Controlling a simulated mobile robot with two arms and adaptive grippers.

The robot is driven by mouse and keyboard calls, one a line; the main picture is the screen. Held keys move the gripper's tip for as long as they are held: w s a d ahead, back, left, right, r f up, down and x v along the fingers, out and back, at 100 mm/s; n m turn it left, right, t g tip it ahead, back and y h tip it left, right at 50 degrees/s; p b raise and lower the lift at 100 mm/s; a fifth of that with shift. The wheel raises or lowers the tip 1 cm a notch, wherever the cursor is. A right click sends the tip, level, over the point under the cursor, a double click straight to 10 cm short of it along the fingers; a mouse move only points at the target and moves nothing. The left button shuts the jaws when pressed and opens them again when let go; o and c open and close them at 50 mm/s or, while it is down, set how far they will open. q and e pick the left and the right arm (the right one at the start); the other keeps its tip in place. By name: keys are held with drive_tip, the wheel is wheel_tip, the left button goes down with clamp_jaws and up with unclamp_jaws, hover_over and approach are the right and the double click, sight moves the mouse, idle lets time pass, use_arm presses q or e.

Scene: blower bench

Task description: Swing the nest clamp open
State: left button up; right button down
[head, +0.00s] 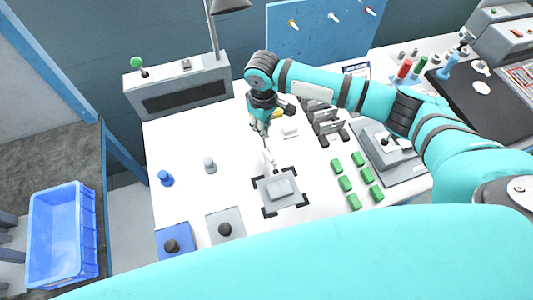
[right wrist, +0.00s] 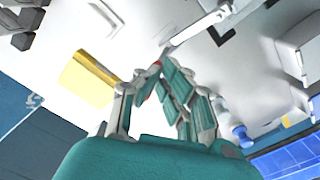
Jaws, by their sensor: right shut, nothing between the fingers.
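The nest (head: 281,189) is a grey block on a light plate, framed by black corner marks on the white bench. The clamp (head: 268,157), a pale slim upright piece with a bar, stands at the nest's far edge. My right gripper (head: 264,137) points down just beyond the clamp. In the right wrist view its fingertips (right wrist: 159,66) meet with nothing between them. The clamp's metal bar (right wrist: 197,28) ends close by the fingertips; I cannot tell whether they touch. Part of the clamp is hidden by the gripper in the head view. My left gripper is not in view.
Green blocks (head: 345,183) lie right of the nest, near dark brackets (head: 328,127). A yellow piece (right wrist: 88,79) lies beside the gripper. Blue (head: 165,178) and grey (head: 209,165) knobs stand on the left. A blue crate (head: 41,235) is off the bench. Bench between knobs and nest is clear.

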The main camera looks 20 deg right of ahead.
drive_tip(key=shift+w, duration=0.25)
drive_tip(key=shift+w+f, duration=0.15)
drive_tip(key=shift+f, duration=0.05)
drive_tip(key=shift+w+f+b, duration=0.4)
drive_tip(key=shift+w+b, duration=0.2)
drive_tip(key=shift+w+f+b, duration=0.35)
drive_tip(key=shift+w+b, duration=0.2)
drive_tip(key=shift+w, duration=0.05)
wheel_tip(320, 180, up, 10)
drive_tip(key=p, duration=1.1)
drive_tip(key=shift+r, duration=0.1)
drive_tip(key=shift+s, duration=0.1)
